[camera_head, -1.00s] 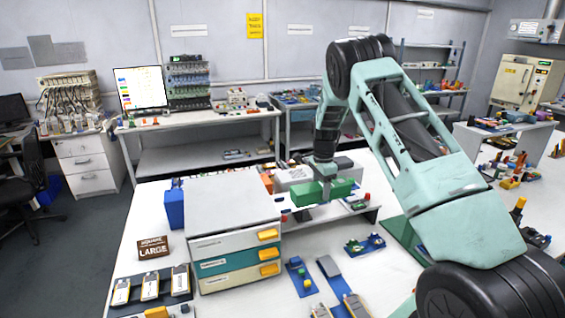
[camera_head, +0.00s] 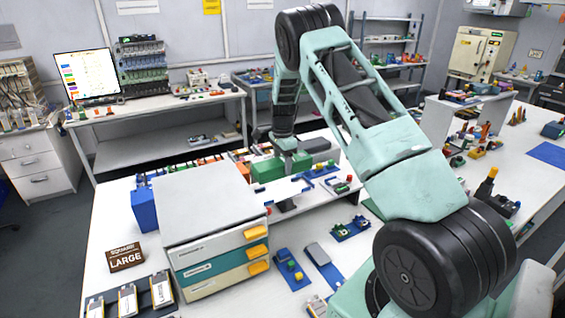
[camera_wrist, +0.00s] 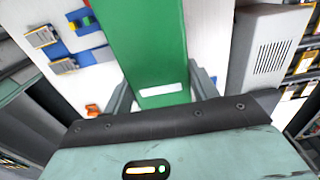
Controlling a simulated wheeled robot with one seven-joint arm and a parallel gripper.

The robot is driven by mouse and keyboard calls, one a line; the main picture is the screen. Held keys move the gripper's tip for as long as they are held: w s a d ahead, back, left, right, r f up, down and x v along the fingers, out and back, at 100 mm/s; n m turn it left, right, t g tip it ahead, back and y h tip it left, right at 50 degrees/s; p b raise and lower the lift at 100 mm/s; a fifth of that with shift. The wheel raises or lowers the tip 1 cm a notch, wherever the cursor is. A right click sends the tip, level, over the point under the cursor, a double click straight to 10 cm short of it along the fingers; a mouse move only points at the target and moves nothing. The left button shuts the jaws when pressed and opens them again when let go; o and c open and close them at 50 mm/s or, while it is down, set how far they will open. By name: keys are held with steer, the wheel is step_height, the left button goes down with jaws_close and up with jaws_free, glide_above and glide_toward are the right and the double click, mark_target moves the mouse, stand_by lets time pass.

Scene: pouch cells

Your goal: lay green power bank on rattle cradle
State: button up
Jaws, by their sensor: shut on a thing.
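The green power bank (camera_head: 268,169) is a long green block with a white label. My gripper (camera_head: 288,158) is shut on it and holds it over the raised shelf at the back of the table, behind the drawer cabinet. In the wrist view the power bank (camera_wrist: 146,45) runs away from me between the two grey fingers of my gripper (camera_wrist: 163,92). Blue holders (camera_head: 290,190) lie on the shelf just below and beside the block. I cannot tell which piece is the rattle cradle. The block hides part of the shelf.
A cabinet with three drawers (camera_head: 215,215) stands in front, with a blue bin (camera_head: 144,209) to its left. A brown LARGE sign (camera_head: 125,258) and several cells lie near the front edge. A grey vented box (camera_wrist: 265,55) is close on the right in the wrist view.

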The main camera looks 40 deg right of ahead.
mark_target(282, 160)
steer(key=shift+f+b, duration=1.65)
steer(key=shift+f, duration=1.15)
steer(key=shift+f+b, duration=0.8)
steer(key=shift+f, duration=0.45)
steer(key=o, duration=1.3)
steer(key=shift+r, duration=0.1)
step_height(282, 160, up, 17)
steer(key=b, duration=0.4)
steer(key=shift+r+b, duration=0.15)
steer(key=shift+b, duration=0.2)
